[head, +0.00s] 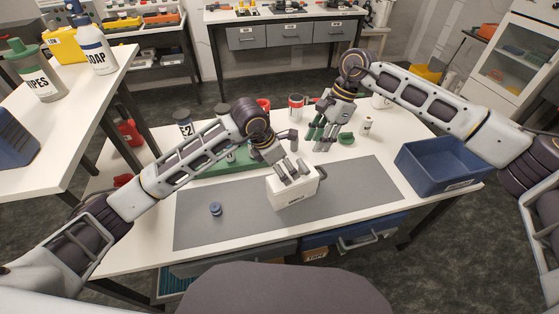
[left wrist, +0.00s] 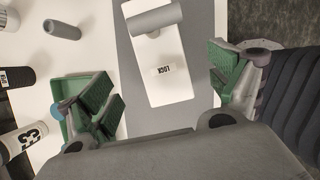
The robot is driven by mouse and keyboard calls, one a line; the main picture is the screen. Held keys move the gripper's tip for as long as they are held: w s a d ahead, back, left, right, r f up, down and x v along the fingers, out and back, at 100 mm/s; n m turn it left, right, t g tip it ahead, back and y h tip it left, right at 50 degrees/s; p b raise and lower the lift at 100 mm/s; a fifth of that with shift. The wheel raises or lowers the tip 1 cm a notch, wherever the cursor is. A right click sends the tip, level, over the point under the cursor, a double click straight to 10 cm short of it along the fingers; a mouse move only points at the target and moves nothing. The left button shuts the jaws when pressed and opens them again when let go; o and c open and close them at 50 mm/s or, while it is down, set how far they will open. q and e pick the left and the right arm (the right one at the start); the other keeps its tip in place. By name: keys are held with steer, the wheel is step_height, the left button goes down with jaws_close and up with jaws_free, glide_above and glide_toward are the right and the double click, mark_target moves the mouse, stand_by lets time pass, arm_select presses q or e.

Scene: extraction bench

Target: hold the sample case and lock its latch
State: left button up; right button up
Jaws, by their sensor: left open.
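The white sample case (head: 295,193) stands on the grey mat, with a printed label on its front. In the left wrist view its white top (left wrist: 170,92) carries a small "LOCK" label (left wrist: 163,71). A grey bar (left wrist: 155,17) lies across its far end. My left gripper (head: 288,170) is above the case; in the left wrist view its green-padded fingers (left wrist: 165,80) are spread, one on each side of the case, apart from it. My right gripper (head: 324,136) is behind and right of the case, over the white table, its opening unclear. The latch's state cannot be made out.
A blue bin (head: 440,165) stands at the table's right. A blue round piece (head: 215,209) is on the mat's left. A green tray (head: 235,163), a grey cylinder (left wrist: 62,29) and several bottles are behind the case. The mat's right part is clear.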

mark_target(291, 177)
arm_select(q)
steer(key=shift+x, duration=4.85)
steer(key=c, duration=1.3)
steer(key=shift+c, duration=0.2)
